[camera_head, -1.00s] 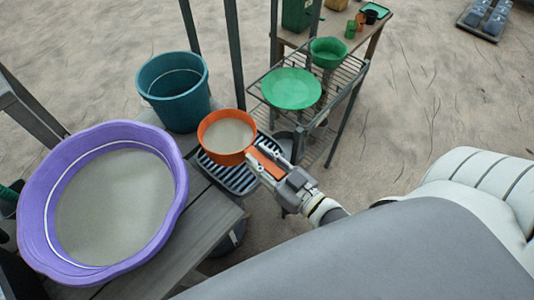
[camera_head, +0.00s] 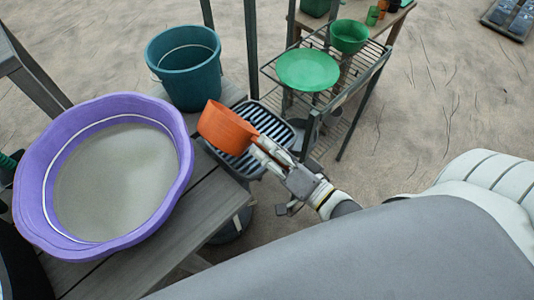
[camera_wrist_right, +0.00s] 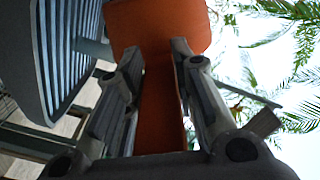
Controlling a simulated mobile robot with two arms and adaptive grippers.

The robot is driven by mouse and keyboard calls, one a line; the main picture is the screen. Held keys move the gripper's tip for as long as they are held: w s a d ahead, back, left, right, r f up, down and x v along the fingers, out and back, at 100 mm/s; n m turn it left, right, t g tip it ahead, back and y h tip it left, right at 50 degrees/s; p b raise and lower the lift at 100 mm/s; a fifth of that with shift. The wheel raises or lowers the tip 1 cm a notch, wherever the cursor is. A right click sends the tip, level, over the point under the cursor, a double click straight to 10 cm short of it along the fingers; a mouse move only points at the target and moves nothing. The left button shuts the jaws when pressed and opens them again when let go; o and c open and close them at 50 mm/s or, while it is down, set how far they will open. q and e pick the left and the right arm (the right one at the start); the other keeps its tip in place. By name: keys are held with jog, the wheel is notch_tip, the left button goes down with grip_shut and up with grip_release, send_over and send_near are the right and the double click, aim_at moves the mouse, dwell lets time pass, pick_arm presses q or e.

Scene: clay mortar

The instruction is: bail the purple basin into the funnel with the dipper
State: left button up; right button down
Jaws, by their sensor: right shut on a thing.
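The purple basin (camera_head: 178,190) stands on the wooden bench at the left, holding grey-beige slurry. The orange dipper (camera_head: 228,128) is tipped on its side above a black slatted tray; its opening is turned away and its contents are hidden. My right gripper (camera_head: 258,152) is shut on the dipper's handle; the wrist view shows the orange handle (camera_wrist_right: 160,100) between both fingers. A wide green dish-shaped piece (camera_head: 308,70) and a deeper green bowl (camera_head: 349,37) are on the wire rack; I cannot tell which is the funnel. My left gripper is not in view.
A teal bucket (camera_head: 185,68) stands behind the basin. The black slatted tray (camera_head: 275,127) lies beside the bench end, under the dipper. Dark uprights rise between the bucket and the wire rack (camera_head: 355,95). Sandy ground is open at the right.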

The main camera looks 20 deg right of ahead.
jog(key=shift+w+d+r+m+p, duration=0.2)
jog(key=shift+d+m+p, duration=0.35)
jog(key=shift+m+p, duration=0.4)
jog(key=shift+w+d+r+m+p, duration=0.25)
jog(key=shift+d+m+p, duration=0.4)
jog(key=shift+m, duration=0.55)
jog(key=shift+w+d+r+m+p, duration=0.2)
jog(key=shift+d+m+p, duration=0.3)
jog(key=shift+m+p, duration=0.5)
